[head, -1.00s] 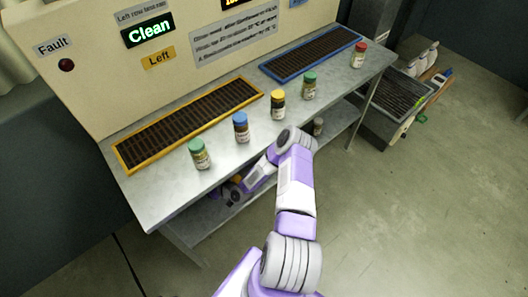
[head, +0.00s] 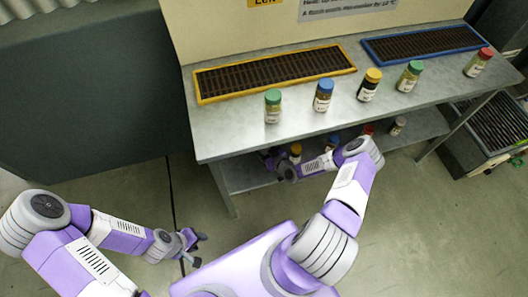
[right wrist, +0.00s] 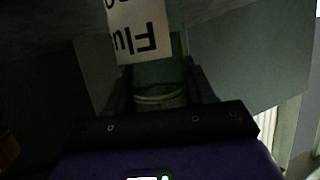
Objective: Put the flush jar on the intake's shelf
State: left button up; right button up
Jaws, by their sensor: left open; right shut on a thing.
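My right arm reaches under the metal counter (head: 235,130) to the lower shelf, and its gripper (head: 275,160) is mostly hidden by the counter edge in the head view. In the right wrist view, the right gripper (right wrist: 160,105) is shut on a dim, round-rimmed jar (right wrist: 160,95). A white label (right wrist: 138,30) with upside-down letters "Flu" shows just beyond it. It is too dark to read the jar itself. My left gripper (head: 200,250) is open and empty over the floor, left of the counter.
On the counter stand jars with green (head: 273,106), blue (head: 323,95), yellow (head: 369,85), green (head: 409,76) and red (head: 478,63) lids, before a yellow-framed grate (head: 275,70) and a blue-framed grate (head: 425,44). More jars stand on the lower shelf (head: 425,125).

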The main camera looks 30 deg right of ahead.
jog(key=shift+r, duration=0.1)
jog(key=shift+f, duration=0.2)
jog(key=o, duration=1.3)
jog(key=shift+o, duration=0.2)
